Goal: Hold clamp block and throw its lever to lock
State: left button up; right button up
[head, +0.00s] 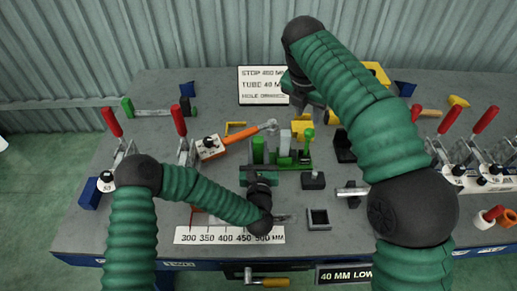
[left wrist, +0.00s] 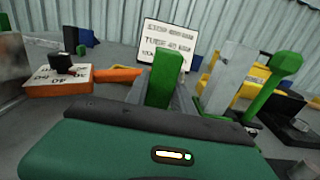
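The clamp block is green, with a base (head: 290,162), a green post (head: 258,150) at its left and a lever (head: 308,142) with a round green knob at its right. Pale grey pieces stand between them. The left wrist view shows the post (left wrist: 165,78) straight ahead and the lever (left wrist: 270,85) upright, leaning right.
An orange-handled tool and tagged block (head: 210,147) lie left of the clamp block. Red-handled toggle clamps (head: 180,122) stand on both sides. A sign (head: 262,85) stands behind, a ruler plate (head: 230,235) lies in front. A black square socket (head: 318,219) sits near the front edge.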

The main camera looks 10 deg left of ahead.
pick_arm(q)
grip_shut()
dwell(0.9)
